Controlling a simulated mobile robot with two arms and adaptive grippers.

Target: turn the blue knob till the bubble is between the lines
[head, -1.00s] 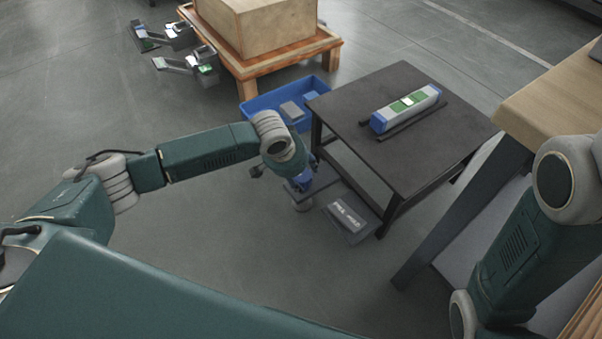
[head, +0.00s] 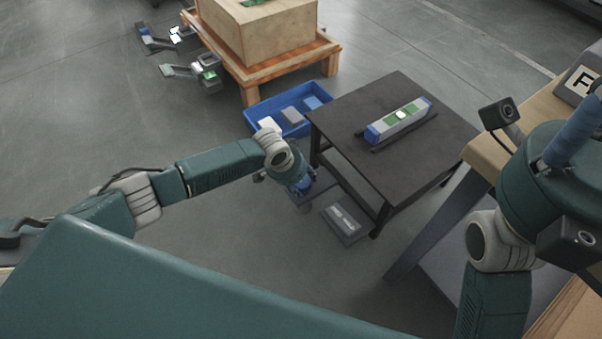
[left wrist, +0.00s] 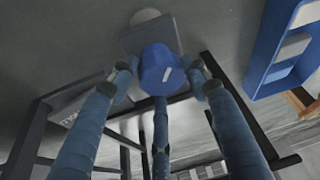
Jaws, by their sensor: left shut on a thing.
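The blue knob (left wrist: 160,70) shows in the left wrist view with a pale mark on its face. The fingers of my left gripper (left wrist: 160,80) close around it from several sides. In the head view my left gripper (head: 303,190) is low beside the left leg of a dark table, and the wrist mostly hides the knob. A spirit level (head: 380,132) with blue ends and a green vial lies on the dark table (head: 420,155). My right gripper's fingertips are not clearly visible.
A blue bin (head: 262,104) with grey and blue blocks stands behind the dark table. A wooden box (head: 250,35) sits on an orange-brown low table behind. A wooden worktop (head: 545,103) is at right.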

